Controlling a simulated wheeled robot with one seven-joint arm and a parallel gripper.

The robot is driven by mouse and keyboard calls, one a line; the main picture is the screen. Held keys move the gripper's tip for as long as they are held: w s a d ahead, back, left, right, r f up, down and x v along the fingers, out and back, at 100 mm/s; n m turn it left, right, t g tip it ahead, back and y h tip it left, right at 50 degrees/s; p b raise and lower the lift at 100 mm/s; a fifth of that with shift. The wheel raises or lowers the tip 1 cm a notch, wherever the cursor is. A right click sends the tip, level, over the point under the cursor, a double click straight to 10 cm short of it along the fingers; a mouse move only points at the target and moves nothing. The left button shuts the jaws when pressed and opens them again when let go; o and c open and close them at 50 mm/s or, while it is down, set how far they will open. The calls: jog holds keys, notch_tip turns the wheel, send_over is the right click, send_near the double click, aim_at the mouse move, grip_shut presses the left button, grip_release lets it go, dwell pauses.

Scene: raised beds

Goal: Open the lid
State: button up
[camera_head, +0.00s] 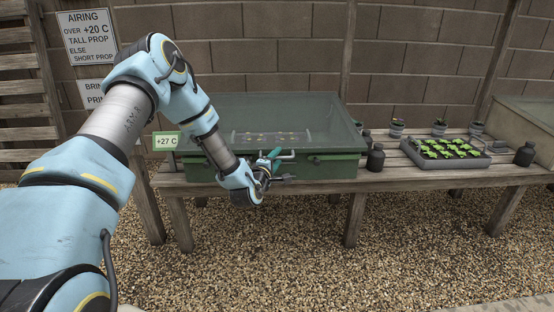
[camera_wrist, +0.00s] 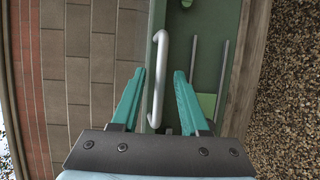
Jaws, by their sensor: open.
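The lid (camera_head: 300,112) is a glass panel lying down over a green cold-frame box (camera_head: 325,168), and seedlings show dimly through it. A pale bar handle (camera_head: 287,153) is at the front edge. In the wrist view the handle (camera_wrist: 157,80) runs lengthwise between my fingers, nearer the left finger. My gripper (camera_head: 272,162) is at the box front by the handle. In the wrist view my gripper (camera_wrist: 160,85) has its two teal fingers apart, with no clear contact on the handle. Two grey rods (camera_wrist: 221,80) show on the box front.
A tag (camera_head: 166,141) reads +27 C. A wall sign (camera_head: 88,36) says over +20 C tall prop, else short prop. A seedling tray (camera_head: 447,152), dark bottles (camera_head: 375,158) and small pots stand right on the wooden bench (camera_head: 400,180). Gravel in front is clear.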

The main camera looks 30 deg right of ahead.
jog(key=shift+w+d, duration=0.15)
jog(key=shift+d, duration=0.05)
grip_shut()
dwell(0.3)
dwell(1.1)
